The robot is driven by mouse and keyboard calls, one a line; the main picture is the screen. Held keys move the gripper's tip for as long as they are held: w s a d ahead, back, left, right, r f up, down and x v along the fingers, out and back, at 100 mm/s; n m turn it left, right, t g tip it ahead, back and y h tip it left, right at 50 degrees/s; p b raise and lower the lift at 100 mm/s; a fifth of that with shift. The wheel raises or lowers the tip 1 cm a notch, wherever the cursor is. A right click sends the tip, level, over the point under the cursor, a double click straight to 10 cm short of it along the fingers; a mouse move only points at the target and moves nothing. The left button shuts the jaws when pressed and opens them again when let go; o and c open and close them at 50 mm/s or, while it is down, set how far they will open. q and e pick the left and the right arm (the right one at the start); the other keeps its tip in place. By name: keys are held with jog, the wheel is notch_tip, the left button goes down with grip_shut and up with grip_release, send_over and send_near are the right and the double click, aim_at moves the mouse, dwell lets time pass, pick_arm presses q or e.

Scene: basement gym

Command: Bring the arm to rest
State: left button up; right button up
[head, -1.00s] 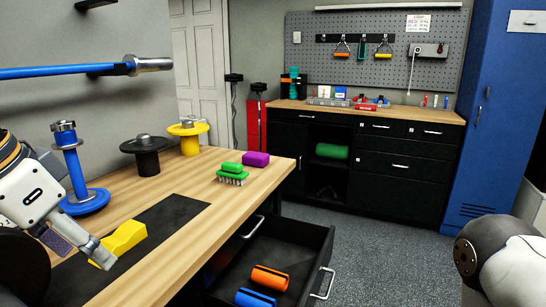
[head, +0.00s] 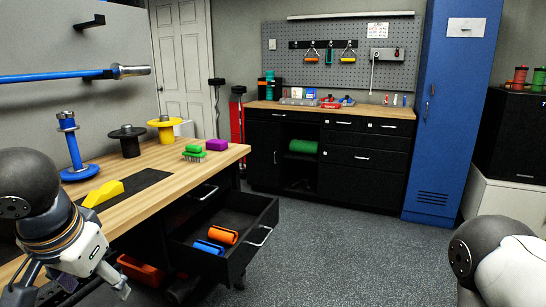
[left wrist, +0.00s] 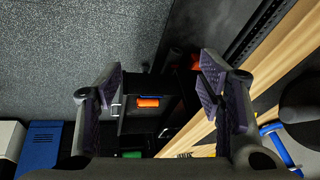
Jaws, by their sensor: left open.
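My left arm comes in from the left in the head view. My left gripper (head: 112,288) hangs low in front of the workbench, beside the open drawer, and points down. In the left wrist view its two padded fingers (left wrist: 158,88) are spread apart with nothing between them close by. A yellow wedge-shaped block (head: 103,193) lies on the dark mat of the workbench, apart from the gripper. Part of my right arm shows at the lower right of the head view; its gripper is out of the picture.
The open drawer (head: 180,252) juts from the workbench (head: 140,205) with an orange grip (head: 223,236) and a blue grip (head: 207,247) inside. An orange-red item (head: 140,270) sits low under the bench. The grey floor (head: 330,240) is clear toward the blue locker (head: 450,130).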

pick_arm(q)
jog(key=s+f+n+y, duration=0.1)
jog(key=s+f, duration=0.1)
jog(key=f, duration=0.8)
jog(key=s+f, duration=0.2)
jog(key=f, duration=0.9)
jog(key=s+d+f+g+h, duration=0.1)
jog(key=s+f, duration=0.4)
jog(key=s, duration=0.6)
jog(key=s+d+f+g+h, duration=0.1)
jog(key=s+d+f+g, duration=0.2)
jog(key=s, duration=0.8)
notch_tip(320, 180, down, 2)
jog(key=shift+s+d+n+g+h, duration=0.15)
jog(key=shift+s+n+g+h, duration=0.2)
jog(key=shift+g, duration=0.45)
pick_arm(e)
jog(key=shift+w+a, duration=0.4)
jog(key=shift+w, duration=0.15)
